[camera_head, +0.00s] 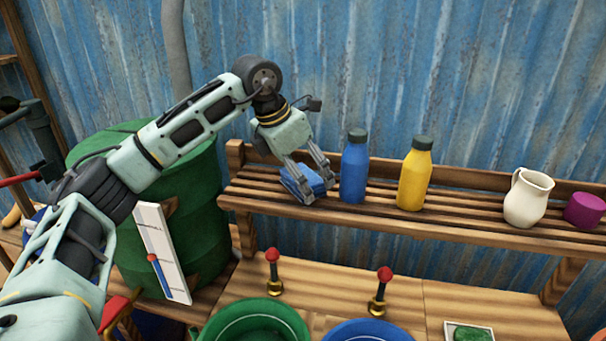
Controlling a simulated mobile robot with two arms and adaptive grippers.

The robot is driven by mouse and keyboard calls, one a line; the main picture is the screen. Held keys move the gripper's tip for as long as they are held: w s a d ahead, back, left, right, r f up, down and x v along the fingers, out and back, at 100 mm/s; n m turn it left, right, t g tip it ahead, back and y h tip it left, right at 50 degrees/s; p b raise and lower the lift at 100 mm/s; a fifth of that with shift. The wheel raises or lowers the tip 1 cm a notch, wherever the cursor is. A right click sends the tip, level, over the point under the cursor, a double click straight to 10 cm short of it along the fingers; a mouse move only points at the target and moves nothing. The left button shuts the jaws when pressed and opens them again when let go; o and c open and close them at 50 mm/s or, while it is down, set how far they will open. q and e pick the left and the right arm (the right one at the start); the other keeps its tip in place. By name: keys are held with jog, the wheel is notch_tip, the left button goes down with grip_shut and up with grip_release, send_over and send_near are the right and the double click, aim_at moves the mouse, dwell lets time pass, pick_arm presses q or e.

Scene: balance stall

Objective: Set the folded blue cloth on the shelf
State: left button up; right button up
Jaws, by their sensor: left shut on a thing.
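The folded blue cloth (297,183) is at the left end of the slatted wooden shelf (450,205). My left gripper (318,190) reaches down from above and is shut on the cloth, with its fingers on either side of it. The cloth is at the height of the shelf slats and appears to rest on them, though its underside is hidden. The fingers cover part of the cloth. My right gripper is not in the view.
On the shelf, a blue bottle (354,170) stands close right of the cloth, then a yellow bottle (414,176), a white jug (527,198) and a purple container (585,210). Below are green (254,325) and blue (362,332) basins and red-knobbed taps. A green barrel (190,225) stands left.

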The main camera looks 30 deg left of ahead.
pick_arm(q)
jog(key=o, duration=0.8)
jog(key=shift+f, duration=0.1)
jog(key=shift+c, duration=0.2)
jog(key=o, duration=0.4)
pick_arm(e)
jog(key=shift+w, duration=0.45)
pick_arm(q)
jog(key=b+v, duration=0.1)
jog(key=v, duration=1.1)
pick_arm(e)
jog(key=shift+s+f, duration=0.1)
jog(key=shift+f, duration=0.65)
pick_arm(q)
jog(key=shift+a, duration=0.1)
